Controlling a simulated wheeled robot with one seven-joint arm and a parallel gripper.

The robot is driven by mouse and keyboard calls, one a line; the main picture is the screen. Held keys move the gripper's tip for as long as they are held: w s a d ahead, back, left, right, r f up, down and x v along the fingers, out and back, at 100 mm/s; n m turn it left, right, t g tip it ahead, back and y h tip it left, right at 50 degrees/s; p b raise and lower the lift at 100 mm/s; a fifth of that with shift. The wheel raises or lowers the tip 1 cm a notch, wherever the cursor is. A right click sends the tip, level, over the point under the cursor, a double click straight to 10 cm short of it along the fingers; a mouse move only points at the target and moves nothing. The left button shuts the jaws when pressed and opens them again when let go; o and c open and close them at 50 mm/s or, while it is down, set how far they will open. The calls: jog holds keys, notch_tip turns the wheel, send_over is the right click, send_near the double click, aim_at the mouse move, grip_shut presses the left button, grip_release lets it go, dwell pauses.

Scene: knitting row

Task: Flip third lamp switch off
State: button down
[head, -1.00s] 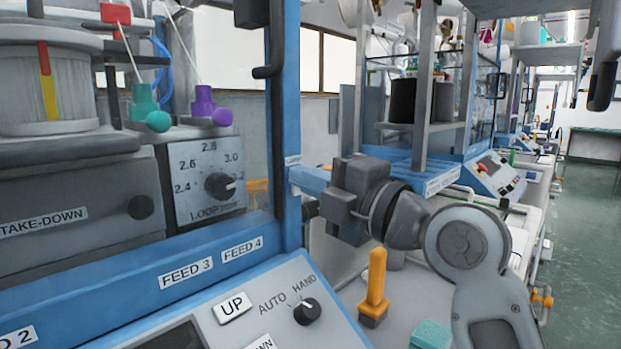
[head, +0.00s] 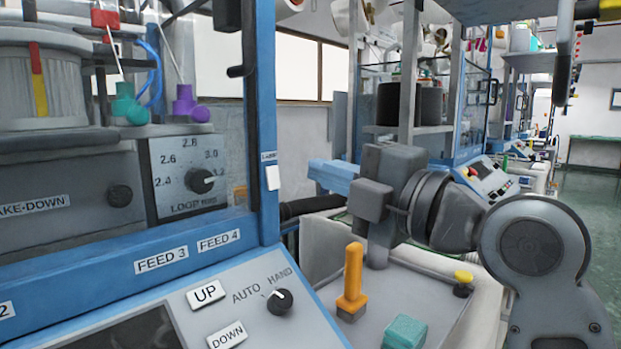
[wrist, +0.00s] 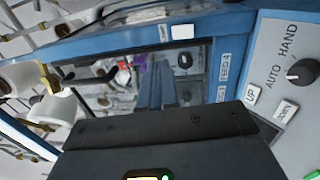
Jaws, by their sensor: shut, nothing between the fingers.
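A small white lamp switch (head: 272,178) sits on the blue post of the near machine, below a small label (head: 268,156) that seems to read LAMP. It also shows in the wrist view (wrist: 182,31) on the blue frame. Which way it is tipped is too small to tell. My gripper (head: 314,172), with blue fingers, is shut and empty, to the right of the switch with a visible gap in the head view. The fingers also show in the wrist view (wrist: 157,62). No other lamp switch can be made out clearly.
The near machine's panel has an AUTO/HAND knob (head: 280,301), an UP button (head: 207,295) and a DOWN button (head: 227,335). A LOOP dial (head: 201,181) is left of the post. An orange-handled tool (head: 353,280) and a teal block (head: 404,332) stand on the grey surface below my arm.

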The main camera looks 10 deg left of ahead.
jog(key=shift+s+d+r+b, duration=0.2)
jog(key=shift+s+d, duration=0.6)
jog(key=shift+d, duration=0.2)
jog(key=shift+s+d+r+b, duration=0.2)
jog(key=shift+s+d, duration=0.55)
jog(key=shift+d, duration=0.25)
jog(key=s+d+f+m+t+h+p, duration=0.15)
jog(key=s+d+f+m+h, duration=0.25)
jog(key=f+m, duration=0.4)
jog(key=s+d+f+m+t+h, duration=0.2)
jog(key=s+d+f+m+h, duration=0.15)
jog(key=f+m, duration=0.45)
jog(key=s+d+f+m+t+h+p, duration=0.1)
jog(key=s+d+f+m+t+h, duration=0.25)
jog(key=f, duration=0.65)
jog(key=s+d+f+m+g+h, duration=0.1)
jog(key=s+d+m, duration=0.2)
jog(key=s, duration=0.6)
jog(key=s+d+f+m+g+h+p, duration=0.1)
jog(key=s+d+f+m, duration=0.1)
jog(key=s, duration=0.7)
jog(key=s+d+f+m+g+h, duration=0.1)
jog(key=s+d+m, duration=0.3)
jog(key=s, duration=0.6)
jog(key=shift+f+g+h+p, duration=0.2)
jog(key=shift+g+h+p, duration=0.1)
jog(key=shift+g+h, duration=0.25)
jog(key=shift+s, duration=0.1)
